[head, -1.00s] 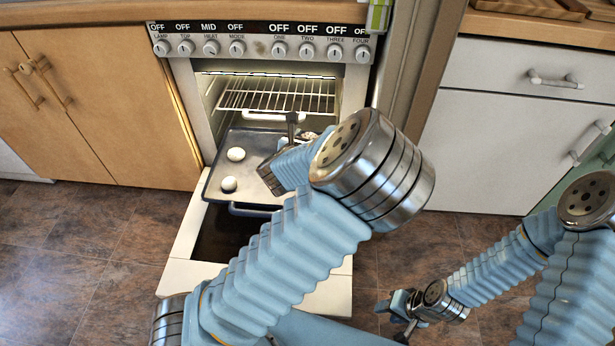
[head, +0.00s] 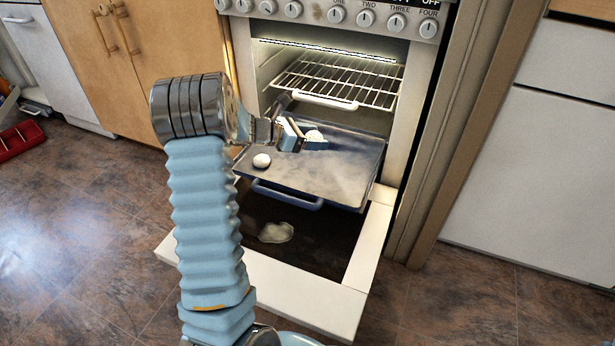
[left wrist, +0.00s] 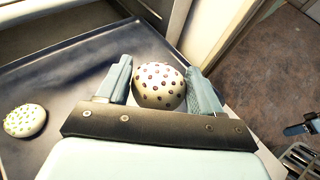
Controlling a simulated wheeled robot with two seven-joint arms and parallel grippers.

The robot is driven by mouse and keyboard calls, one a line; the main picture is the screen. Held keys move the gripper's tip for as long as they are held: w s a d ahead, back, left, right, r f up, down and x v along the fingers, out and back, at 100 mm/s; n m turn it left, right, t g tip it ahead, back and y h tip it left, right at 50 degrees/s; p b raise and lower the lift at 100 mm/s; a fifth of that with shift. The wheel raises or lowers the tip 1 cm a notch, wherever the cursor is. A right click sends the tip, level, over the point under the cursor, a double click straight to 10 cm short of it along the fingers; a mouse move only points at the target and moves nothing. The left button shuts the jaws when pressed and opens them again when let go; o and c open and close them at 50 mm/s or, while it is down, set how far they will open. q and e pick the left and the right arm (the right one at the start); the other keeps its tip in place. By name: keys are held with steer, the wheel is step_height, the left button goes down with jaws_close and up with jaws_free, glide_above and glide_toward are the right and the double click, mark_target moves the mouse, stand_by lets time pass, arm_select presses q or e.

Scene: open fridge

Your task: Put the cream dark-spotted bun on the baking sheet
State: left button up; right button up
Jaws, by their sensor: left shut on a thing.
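The cream dark-spotted bun (left wrist: 160,87) is between the two light blue fingers of my left gripper (left wrist: 163,92) in the left wrist view; the gripper is shut on it. In the head view, the left gripper (head: 302,138) and the small pale bun (head: 314,135) are over the far part of the grey baking sheet (head: 335,178). I cannot tell whether the bun touches the sheet. The sheet's dark surface also fills the left of the wrist view (left wrist: 70,75). Part of my right gripper (left wrist: 299,129) seems to show at the wrist view's right edge; its jaws are unclear.
A pale bun (head: 261,160) lies on the sheet's left part; a green-dotted bun (left wrist: 25,120) shows in the wrist view. A wire rack (head: 340,82) sits in the oven above. The open oven door (head: 290,295) is below the sheet. The sheet's front right is clear.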

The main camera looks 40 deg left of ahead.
arm_select(q)
steer(key=s+a+b, duration=0.1)
steer(key=s+a, duration=0.2)
steer(key=a, duration=0.2)
steer(key=b, duration=0.3)
glide_above(336, 179)
steer(key=a, duration=0.1)
steer(key=f, duration=0.8)
steer(key=shift+s+f, duration=0.1)
steer(key=shift+s, duration=0.15)
steer(key=shift+w+d+f, duration=0.2)
steer(key=shift+d+f, duration=0.1)
steer(key=shift+f, duration=0.1)
steer(key=f, duration=0.3)
steer(key=shift+w+d+f+b, duration=0.2)
steer(key=shift+d+f+b, duration=0.1)
steer(key=shift+b, duration=0.1)
steer(key=o, duration=1)
steer(key=shift+a, duration=0.1)
steer(key=shift+o, duration=0.2)
arm_select(e)
step_height(336, 179, down, 6)
steer(key=shift+w+d+r, duration=0.1)
steer(key=shift+w, duration=0.05)
arm_select(q)
steer(key=p+v, duration=0.1)
steer(key=v, duration=1.1)
steer(key=shift+a, duration=0.1)
arm_select(e)
steer(key=shift+r, duration=0.7)
